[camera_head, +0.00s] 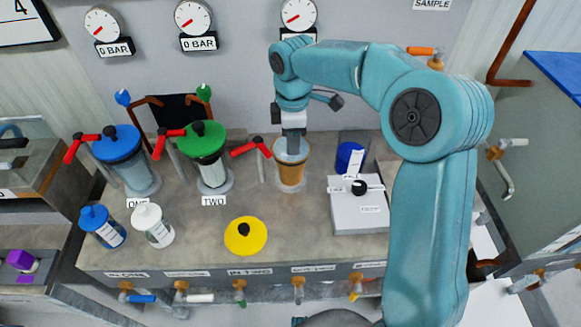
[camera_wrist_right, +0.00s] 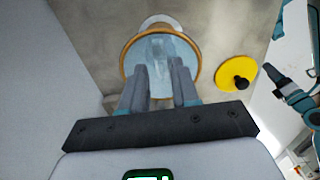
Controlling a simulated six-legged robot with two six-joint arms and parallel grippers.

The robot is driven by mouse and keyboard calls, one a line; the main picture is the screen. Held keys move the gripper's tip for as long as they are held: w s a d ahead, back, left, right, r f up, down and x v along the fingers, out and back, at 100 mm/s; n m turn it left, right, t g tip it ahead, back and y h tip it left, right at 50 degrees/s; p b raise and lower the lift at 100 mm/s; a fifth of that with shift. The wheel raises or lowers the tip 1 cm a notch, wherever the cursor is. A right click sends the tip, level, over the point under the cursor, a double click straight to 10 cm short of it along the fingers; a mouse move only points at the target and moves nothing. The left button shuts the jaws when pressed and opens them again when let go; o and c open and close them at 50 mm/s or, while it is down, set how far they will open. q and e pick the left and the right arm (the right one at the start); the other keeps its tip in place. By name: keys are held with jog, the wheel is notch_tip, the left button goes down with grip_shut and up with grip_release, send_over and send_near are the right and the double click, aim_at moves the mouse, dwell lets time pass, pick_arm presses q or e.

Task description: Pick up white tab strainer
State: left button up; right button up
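An amber canister (camera_head: 291,172) stands on the bench with its top open, and a pale blue, glassy inside shows in the wrist view (camera_wrist_right: 160,45). My right gripper (camera_head: 292,147) points down over its mouth. In the wrist view my right gripper (camera_wrist_right: 157,68) has its two fingers apart, with tips at or inside the rim. I cannot make out a white tab or strainer between them; how deep the tips reach is unclear. My left gripper does not show in the head view. A teal and dark part of mine (camera_wrist_right: 290,85) shows at the wrist view's right.
A yellow lid (camera_head: 246,236) lies in front of the canister. Blue (camera_head: 118,155) and green (camera_head: 205,150) canisters stand left. Blue-capped (camera_head: 101,226) and white-capped (camera_head: 152,225) containers stand front left. A white box (camera_head: 358,210) with a black knob stands right. A red-handled valve (camera_head: 256,147) is close by.

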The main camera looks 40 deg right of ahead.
jog(key=f, duration=0.3)
jog(key=shift+s+d, duration=0.15)
jog(key=shift+s, duration=0.05)
jog(key=shift+w, duration=0.1)
grip_shut()
jog(key=shift+r, duration=0.15)
